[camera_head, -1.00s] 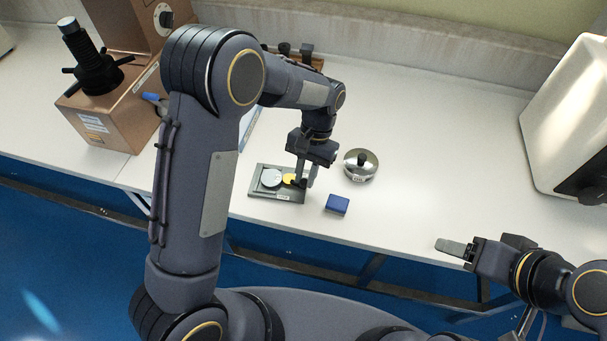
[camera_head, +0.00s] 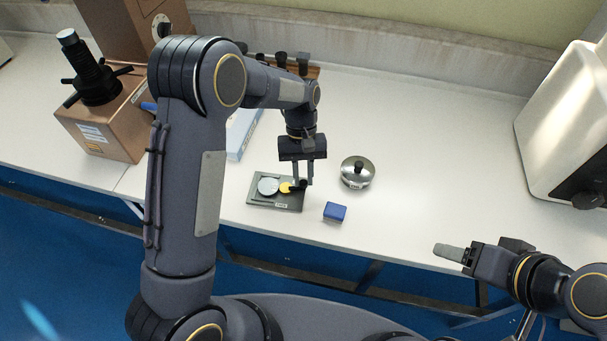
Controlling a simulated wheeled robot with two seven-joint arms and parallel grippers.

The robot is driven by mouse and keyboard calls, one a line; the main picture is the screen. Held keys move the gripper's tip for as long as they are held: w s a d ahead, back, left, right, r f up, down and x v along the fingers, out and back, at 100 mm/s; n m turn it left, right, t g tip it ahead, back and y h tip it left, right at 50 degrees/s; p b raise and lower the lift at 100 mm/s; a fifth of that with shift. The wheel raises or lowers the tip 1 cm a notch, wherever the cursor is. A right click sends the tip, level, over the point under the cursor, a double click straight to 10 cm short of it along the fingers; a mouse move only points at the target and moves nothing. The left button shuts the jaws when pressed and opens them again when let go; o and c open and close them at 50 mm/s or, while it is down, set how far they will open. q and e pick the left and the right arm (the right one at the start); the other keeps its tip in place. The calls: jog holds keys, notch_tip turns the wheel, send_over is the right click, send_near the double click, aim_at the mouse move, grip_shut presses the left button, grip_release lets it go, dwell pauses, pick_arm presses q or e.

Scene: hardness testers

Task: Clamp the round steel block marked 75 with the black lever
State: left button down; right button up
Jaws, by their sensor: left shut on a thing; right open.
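A dark grey fixture plate (camera_head: 274,203) lies on the white bench in the head view. A round silver steel block (camera_head: 268,186) sits on its left part, with a yellow round piece (camera_head: 286,188) beside it. I cannot read a number on the block. A small black lever (camera_head: 298,187) is at the plate's right side. My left gripper (camera_head: 303,183) points down there, its fingers shut on the lever; the fingertips partly hide it. My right gripper (camera_head: 452,251) is open and empty at the lower right, away from the fixture.
A silver round pot-like piece with a black knob (camera_head: 357,174) and a blue box (camera_head: 335,211) stand just right of the fixture. A copper-coloured tester (camera_head: 110,125) stands at left, a white machine (camera_head: 572,130) at right.

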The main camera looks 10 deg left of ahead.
dwell(0.3)
pick_arm(q)
jog(key=c, duration=1.3)
grip_release()
jog(key=shift+r, duration=0.1)
jog(key=v, duration=0.7)
jog(key=shift+r, duration=0.3)
jog(key=shift+w+a, duration=0.1)
jog(key=shift+w, duration=0.05)
